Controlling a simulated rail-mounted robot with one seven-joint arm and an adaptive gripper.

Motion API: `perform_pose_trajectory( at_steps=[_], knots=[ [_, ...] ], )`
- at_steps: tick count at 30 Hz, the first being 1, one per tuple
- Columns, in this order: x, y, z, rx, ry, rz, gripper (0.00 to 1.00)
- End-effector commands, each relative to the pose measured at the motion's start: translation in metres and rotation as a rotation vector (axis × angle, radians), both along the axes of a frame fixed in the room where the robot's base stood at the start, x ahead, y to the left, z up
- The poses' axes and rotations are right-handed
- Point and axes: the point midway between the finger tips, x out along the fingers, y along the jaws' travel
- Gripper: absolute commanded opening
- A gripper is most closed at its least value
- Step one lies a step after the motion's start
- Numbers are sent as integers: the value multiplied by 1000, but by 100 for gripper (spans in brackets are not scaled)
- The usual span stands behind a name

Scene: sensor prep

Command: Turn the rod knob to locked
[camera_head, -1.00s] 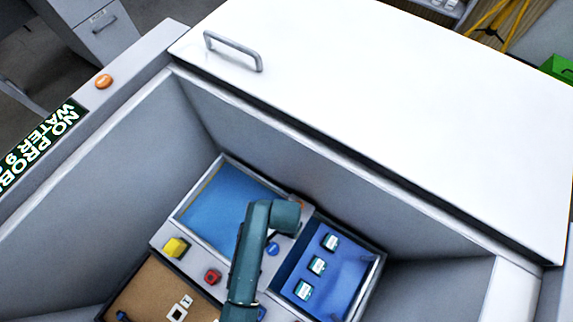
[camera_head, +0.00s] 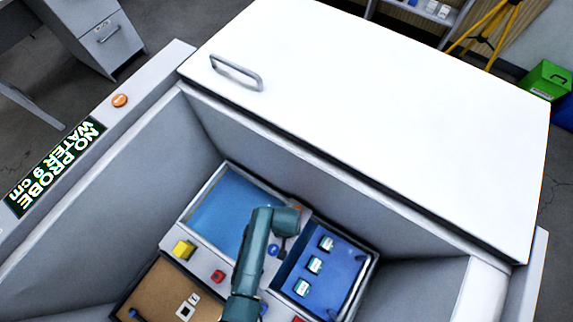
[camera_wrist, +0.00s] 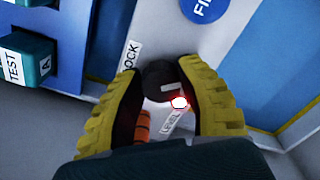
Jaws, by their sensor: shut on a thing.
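The rod knob (camera_wrist: 160,82) is a dark round knob on a pale panel in the wrist view. A short white mark shows on its face. My gripper (camera_wrist: 161,75) has a yellow ribbed finger on each side of the knob and is shut on it. A partly covered label ending in "OCK" (camera_wrist: 131,57) lies at the upper left of the knob. Another small tilted label (camera_wrist: 171,122) lies below it, hard to read. A bright white-red light (camera_wrist: 180,102) glows at the knob's lower right. In the head view my arm hides the knob and fingertips.
In the head view, a blue basin (camera_head: 232,212), a blue tray (camera_head: 335,290) with several small labelled blocks and a brown board (camera_head: 150,300) lie inside the deep grey-walled tank. A yellow button (camera_head: 184,249) and a red button (camera_head: 218,276) sit left of my arm.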

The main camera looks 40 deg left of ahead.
Motion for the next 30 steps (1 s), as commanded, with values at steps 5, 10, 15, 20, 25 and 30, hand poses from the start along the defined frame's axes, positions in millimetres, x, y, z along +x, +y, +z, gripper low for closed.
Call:
perform_pose_trajectory(
  at_steps=[5,10,15,20,25,30],
  knots=[
    [-2,-1,0,0,6,164,1],
    [-2,-2,0,0,6,326,1],
    [-1,-2,-1,0,6,487,1],
    [-1,-2,-1,0,6,627,1],
    [0,-2,-2,1,4,754,1],
    [0,-2,-2,2,6,846,1]
  ],
)
